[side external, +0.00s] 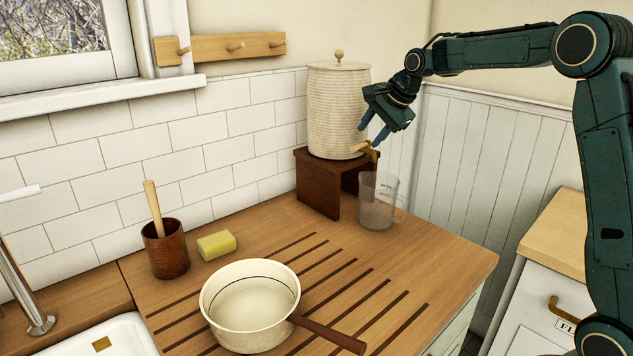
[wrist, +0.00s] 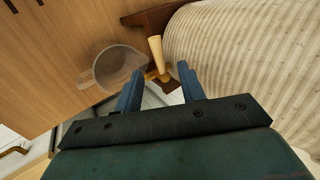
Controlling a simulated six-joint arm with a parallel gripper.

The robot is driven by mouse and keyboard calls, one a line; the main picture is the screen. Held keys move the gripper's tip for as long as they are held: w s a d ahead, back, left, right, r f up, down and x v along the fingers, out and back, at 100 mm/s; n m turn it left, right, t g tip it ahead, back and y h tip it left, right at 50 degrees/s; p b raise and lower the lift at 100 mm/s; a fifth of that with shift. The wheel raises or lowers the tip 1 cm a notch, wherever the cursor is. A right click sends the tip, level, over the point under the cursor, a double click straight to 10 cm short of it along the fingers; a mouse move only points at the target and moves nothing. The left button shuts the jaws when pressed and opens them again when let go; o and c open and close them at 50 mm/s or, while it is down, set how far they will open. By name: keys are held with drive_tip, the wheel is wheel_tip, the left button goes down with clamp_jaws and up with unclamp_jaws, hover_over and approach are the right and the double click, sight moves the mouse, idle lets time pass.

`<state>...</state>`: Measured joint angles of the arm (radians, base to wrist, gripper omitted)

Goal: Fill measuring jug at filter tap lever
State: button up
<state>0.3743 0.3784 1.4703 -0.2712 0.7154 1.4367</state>
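The clear measuring jug (side external: 377,205) stands upright on the wooden counter beneath the tap. It also shows in the wrist view (wrist: 117,68) at upper left, and I cannot tell whether it holds water. The ribbed cream filter (side external: 338,110) stands on a dark wooden stand. Its brass tap (side external: 374,152) has a pale lever (side external: 359,147), which shows upright in the wrist view (wrist: 156,50). My gripper (side external: 375,136) is just above the tap with its blue fingers pointing down. In the wrist view the fingers (wrist: 160,78) are apart, with the tap between and beyond them. It holds nothing.
A cream saucepan (side external: 249,302) with a brown handle sits on the grooved counter. A yellow sponge (side external: 216,246) and a brown pot (side external: 166,250) with a wooden utensil stand left. The dark stand (side external: 318,185) is close behind the jug. The counter's right edge is near the jug.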

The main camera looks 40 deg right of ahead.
sight(360, 146)
drive_tip(key=shift+x, duration=1.45)
